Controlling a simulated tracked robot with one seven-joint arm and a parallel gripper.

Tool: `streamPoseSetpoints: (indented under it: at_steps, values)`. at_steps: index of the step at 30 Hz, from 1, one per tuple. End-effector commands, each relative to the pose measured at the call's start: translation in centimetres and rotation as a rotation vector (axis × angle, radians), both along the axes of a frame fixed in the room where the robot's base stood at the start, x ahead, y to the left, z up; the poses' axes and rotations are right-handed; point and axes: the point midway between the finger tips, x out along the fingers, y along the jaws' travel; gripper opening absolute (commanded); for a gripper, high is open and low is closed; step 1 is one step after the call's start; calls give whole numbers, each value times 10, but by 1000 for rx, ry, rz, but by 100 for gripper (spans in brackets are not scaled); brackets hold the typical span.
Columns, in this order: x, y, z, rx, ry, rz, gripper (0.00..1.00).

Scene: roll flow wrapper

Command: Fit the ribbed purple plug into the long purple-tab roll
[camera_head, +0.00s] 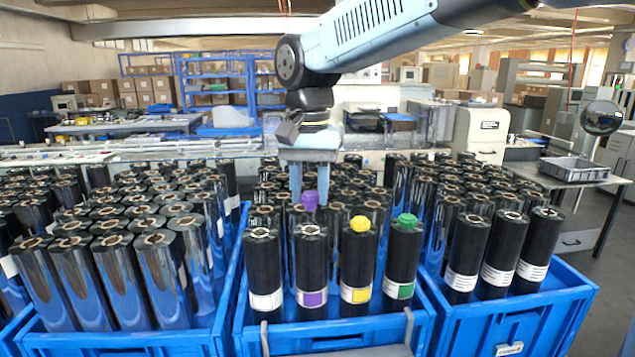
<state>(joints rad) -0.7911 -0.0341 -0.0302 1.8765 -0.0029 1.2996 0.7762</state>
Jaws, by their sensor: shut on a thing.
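The ribbed purple plug (309,199) is held in my gripper (309,190), which points down with its fingers shut on it. The long purple-tab roll (311,264) stands upright in the front row of the middle blue crate, a black roll with a purple label low on its front. Its top, with the core opening, shows bare. In the picture the plug appears just above and slightly behind this top, apart from it; the exact depth between them is hard to tell.
Left of it stands a white-label roll (264,265) with a bare top. To the right are a yellow-capped roll (358,262) and a green-capped roll (403,258). More black rolls crowd behind. The middle blue crate (335,338) sits between two other full crates.

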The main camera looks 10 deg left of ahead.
Motion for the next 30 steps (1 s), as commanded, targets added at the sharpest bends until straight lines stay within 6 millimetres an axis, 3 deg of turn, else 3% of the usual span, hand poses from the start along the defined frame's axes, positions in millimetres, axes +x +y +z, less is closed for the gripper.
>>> streamPoseSetpoints:
  at_steps: [15,30]
  values:
    - [0,0,-41,0,0,-1,11]
    - [0,-1,-46,0,-1,-1,6]
